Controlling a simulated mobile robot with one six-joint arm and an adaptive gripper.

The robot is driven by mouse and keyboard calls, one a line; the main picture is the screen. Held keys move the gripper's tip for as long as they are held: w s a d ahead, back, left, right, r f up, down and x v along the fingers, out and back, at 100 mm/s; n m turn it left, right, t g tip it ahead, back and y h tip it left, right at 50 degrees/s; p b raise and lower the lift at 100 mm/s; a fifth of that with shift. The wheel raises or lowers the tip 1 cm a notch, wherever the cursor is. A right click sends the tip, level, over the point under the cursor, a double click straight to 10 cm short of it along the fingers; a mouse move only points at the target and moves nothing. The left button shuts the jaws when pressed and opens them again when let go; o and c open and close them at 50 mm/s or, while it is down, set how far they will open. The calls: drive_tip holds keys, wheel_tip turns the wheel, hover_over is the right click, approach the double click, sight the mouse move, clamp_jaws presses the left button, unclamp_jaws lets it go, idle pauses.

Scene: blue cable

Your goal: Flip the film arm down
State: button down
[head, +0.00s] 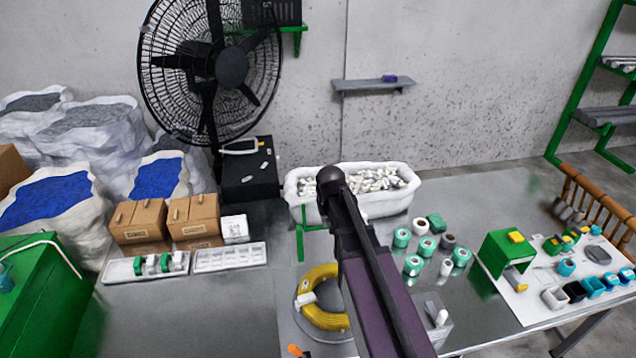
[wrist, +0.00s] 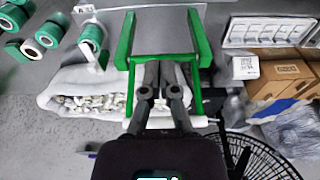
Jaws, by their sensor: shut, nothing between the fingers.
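My gripper (wrist: 161,68) shows in the wrist view, with its two dark fingers close together and nothing visible held. Its fingertips lie over the lower middle of a green frame (wrist: 124,42), which looks like the film arm with its stand. The green side bars stand on both sides of the fingers. I cannot tell whether the fingertips touch the frame. In the head view, part of a green stand (head: 300,240) shows in front of the white bin. My dark arm hides the rest of it and the gripper.
The white bin (head: 405,187) of small parts stands behind the stand. A yellow coil (head: 312,320) lies in front. Several green and white tape rolls (head: 413,265) stand right of my arm. Cardboard boxes (head: 138,220) and white trays (head: 230,257) are at left, and a black fan (head: 231,66) is behind.

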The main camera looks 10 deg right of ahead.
drive_tip(key=w+r+t+p, duration=0.1)
drive_tip(key=w+r+p, duration=0.5)
drive_tip(key=w, duration=0.7)
wheel_tip(320, 180, up, 3)
drive_tip(key=shift+w+f+t+p, duration=0.15)
drive_tip(key=shift+t+p, duration=0.15)
drive_tip(key=shift+f, duration=0.15)
drive_tip(key=b+x, duration=1)
drive_tip(key=shift+s+r+p, duration=0.3)
drive_tip(key=shift+s, duration=0.3)
drive_tip(key=shift+s+r+p, duration=0.3)
drive_tip(key=shift+s+p, duration=0.05)
drive_tip(key=shift+s, duration=0.3)
drive_tip(key=shift+s+r+p, duration=0.3)
drive_tip(key=shift+s+r, duration=0.05)
drive_tip(key=shift+s, duration=0.25)
drive_tip(key=shift+s, duration=0.15)
